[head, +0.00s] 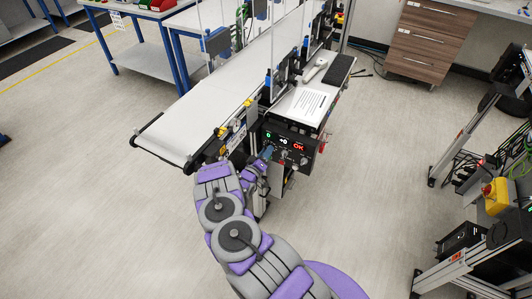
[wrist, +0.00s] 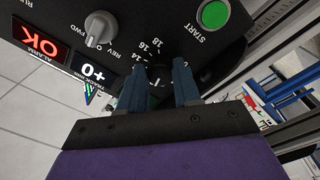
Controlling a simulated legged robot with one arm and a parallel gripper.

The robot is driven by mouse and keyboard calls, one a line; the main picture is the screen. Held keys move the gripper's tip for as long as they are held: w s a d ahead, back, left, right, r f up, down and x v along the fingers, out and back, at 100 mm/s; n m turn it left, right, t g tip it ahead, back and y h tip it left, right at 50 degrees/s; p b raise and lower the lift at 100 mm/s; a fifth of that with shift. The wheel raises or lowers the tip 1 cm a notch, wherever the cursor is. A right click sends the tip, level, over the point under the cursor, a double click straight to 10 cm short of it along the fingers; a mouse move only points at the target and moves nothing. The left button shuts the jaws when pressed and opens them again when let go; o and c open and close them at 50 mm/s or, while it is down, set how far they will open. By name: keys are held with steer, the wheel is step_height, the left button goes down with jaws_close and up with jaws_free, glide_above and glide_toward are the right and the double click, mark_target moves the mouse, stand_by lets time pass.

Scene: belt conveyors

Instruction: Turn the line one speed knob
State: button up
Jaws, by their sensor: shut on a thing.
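The black control panel (head: 309,152) is on the side of the belt conveyor in the head view. In the wrist view the panel is upside down, and the speed knob (wrist: 158,88) is a dark dial beside scale numbers 14, 16 and 18. My gripper (wrist: 159,72) has its two blue fingers on either side of this knob and is shut on it. The fingers hide much of the knob, so I cannot read its setting. In the head view my gripper (head: 265,154) reaches the panel's left part.
A grey FWD/REV selector (wrist: 98,30) and a green START button (wrist: 213,14) flank the scale. A red OK display (wrist: 40,42) and a +0 display (wrist: 93,72) are lit. The conveyor belt (head: 200,110) is empty near its end. Open floor lies around.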

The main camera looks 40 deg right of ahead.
steer(key=shift+w+a, duration=0.1)
steer(key=shift+w, duration=0.05)
steer(key=o, duration=0.9)
steer(key=shift+f, duration=0.1)
steer(key=shift+o, duration=0.8)
steer(key=p+v, duration=0.1)
steer(key=v, duration=1.6)
steer(key=shift+p, duration=0.35)
steer(key=shift+a, duration=0.15)
